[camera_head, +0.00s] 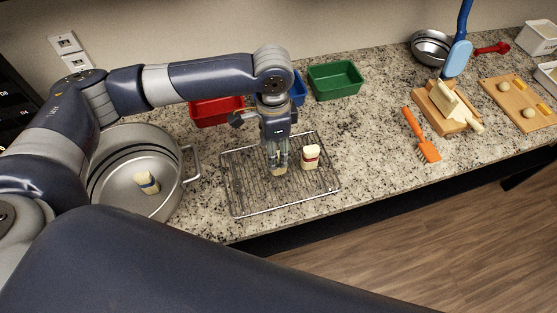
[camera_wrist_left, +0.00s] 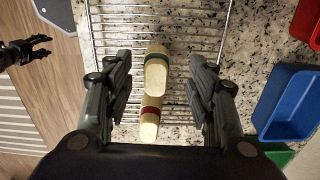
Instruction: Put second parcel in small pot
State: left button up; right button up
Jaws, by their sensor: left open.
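A cream parcel with a green band (camera_wrist_left: 156,70) is on the wire rack, between the open fingers of my left gripper (camera_wrist_left: 160,85); in the head view my left gripper (camera_head: 279,168) mostly hides it. A cream parcel with a red band (camera_head: 311,156) stands on the rack just right of the gripper; it also shows in the left wrist view (camera_wrist_left: 150,118). A steel pot (camera_head: 184,186) stands at the left, with a blue-banded parcel (camera_head: 146,183) inside. My right gripper (camera_wrist_left: 38,48) shows only in the left wrist view, away from the rack, fingers apart.
The wire rack (camera_head: 240,197) lies near the counter's front edge. Red (camera_head: 214,113), blue (camera_head: 298,90) and green (camera_head: 335,81) bins stand behind it. An orange brush (camera_head: 421,137), wooden boards (camera_head: 441,110) and a steel bowl (camera_head: 432,48) are at right. Counter between bins and brush is clear.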

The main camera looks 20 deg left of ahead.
pick_arm(q)
jog(key=f, duration=0.2)
jog(key=f+p, duration=0.1)
jog(key=f, duration=0.2)
jog(key=shift+s+d+f+p, duration=0.15)
jog(key=shift+d+f+p, duration=0.1)
jog(key=shift+f+p, duration=0.1)
jog(key=shift+f, duration=0.3)
grip_shut()
